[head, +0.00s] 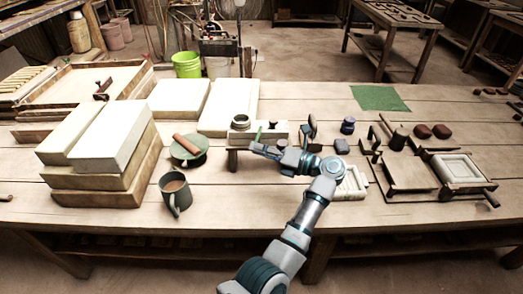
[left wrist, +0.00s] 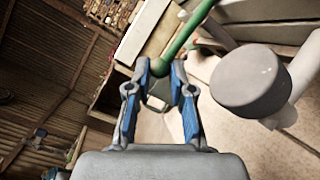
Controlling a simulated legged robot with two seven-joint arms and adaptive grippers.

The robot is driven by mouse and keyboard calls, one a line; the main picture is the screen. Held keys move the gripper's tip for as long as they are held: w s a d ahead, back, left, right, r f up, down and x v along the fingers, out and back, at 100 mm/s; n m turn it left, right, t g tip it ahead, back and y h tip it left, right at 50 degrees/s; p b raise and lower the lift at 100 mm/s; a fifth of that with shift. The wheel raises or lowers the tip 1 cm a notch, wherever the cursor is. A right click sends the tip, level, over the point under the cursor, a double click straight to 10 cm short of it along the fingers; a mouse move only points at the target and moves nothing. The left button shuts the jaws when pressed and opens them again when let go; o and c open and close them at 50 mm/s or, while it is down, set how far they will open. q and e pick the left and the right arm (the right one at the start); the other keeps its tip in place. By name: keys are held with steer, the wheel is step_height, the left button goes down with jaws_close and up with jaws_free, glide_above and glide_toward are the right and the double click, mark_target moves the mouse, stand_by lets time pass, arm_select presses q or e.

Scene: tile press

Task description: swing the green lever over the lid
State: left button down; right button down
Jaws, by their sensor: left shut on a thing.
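The green lever (left wrist: 188,32) is a slim green rod that slants down from the top of the left wrist view to between my left fingertips (left wrist: 161,72). My left gripper is shut on its rounded lower end. In the head view a short piece of the green lever (head: 258,135) stands just above my left gripper (head: 257,146), in front of a pale block (head: 269,133) with a dark round ring (head: 240,121) on it. A grey round knob or cylinder (left wrist: 250,80) is close to the right in the wrist view. I cannot tell which part is the lid. My right gripper is not in view.
Stacked pale slabs (head: 100,140), a mug (head: 175,193) and a green dish (head: 188,150) with a brown roller stand to the left. A wooden frame with a pale tile (head: 456,168) lies to the right. The table front is mostly clear.

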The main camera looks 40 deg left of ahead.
arm_select(q)
steer(key=shift+w+r, duration=0.2)
steer(key=shift+r, duration=0.1)
steer(key=c, duration=1.3)
jaws_free()
steer(key=o, duration=0.3)
steer(key=shift+w+f, duration=0.2)
steer(key=shift+s, duration=0.15)
step_height(320, 180, up, 10)
steer(key=shift+f, duration=0.1)
